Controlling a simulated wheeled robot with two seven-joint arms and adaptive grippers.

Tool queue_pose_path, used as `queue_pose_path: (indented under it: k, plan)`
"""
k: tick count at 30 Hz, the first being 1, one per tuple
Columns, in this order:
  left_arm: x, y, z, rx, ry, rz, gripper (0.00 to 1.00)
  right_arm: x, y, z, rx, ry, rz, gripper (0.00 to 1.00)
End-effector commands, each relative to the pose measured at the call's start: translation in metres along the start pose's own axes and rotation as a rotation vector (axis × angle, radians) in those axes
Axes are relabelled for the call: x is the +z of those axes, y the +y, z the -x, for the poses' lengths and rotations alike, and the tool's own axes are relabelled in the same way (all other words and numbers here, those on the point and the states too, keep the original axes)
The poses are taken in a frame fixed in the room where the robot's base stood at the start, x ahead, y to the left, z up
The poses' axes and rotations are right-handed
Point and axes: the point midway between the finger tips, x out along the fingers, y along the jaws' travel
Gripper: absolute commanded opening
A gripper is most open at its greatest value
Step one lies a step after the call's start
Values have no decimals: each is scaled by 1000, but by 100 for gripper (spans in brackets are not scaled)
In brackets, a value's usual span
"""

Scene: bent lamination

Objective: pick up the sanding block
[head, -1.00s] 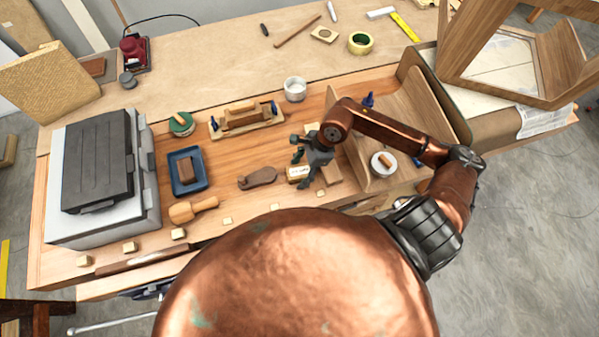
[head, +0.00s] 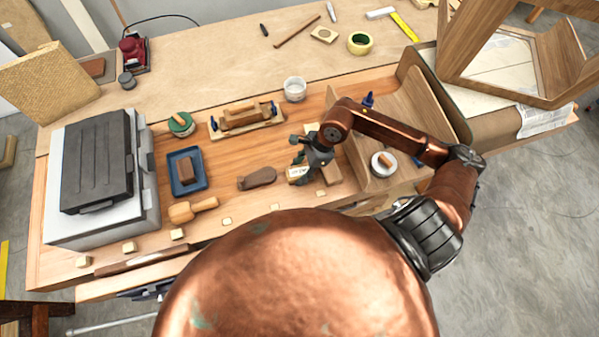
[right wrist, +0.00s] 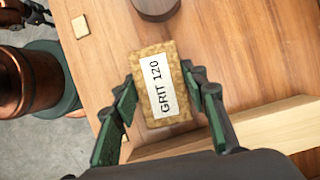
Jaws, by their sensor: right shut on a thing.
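The sanding block (right wrist: 158,88) is a tan, grainy block with a white label reading "GRIT 120". In the right wrist view it lies between the two green-padded fingers of my right gripper (right wrist: 164,92), which is shut on it. In the head view the block (head: 296,175) shows only partly, below my right gripper (head: 303,158), which hides some of it. I cannot tell whether the block touches the bench. My left gripper is not in the head view.
A dark wooden piece (head: 257,178) lies left of the block, and a blue tray (head: 174,188) stands farther left. A bent wooden panel (head: 400,108) stands at the right. A mallet (head: 194,209) and several small wooden cubes lie near the front edge.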

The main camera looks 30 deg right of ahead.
Motion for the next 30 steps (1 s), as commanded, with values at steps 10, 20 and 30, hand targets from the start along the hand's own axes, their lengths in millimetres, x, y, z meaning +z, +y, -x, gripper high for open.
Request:
queue_pose_path:
  k: [10,20,30]
  plan:
    - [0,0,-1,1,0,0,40,-3,-1,-2,-1,6,-3,15]
    - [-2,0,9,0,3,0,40,-1,-1,4,-2,7,-4,15]
    - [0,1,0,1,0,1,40,38,28,62,-6,3,9,15]
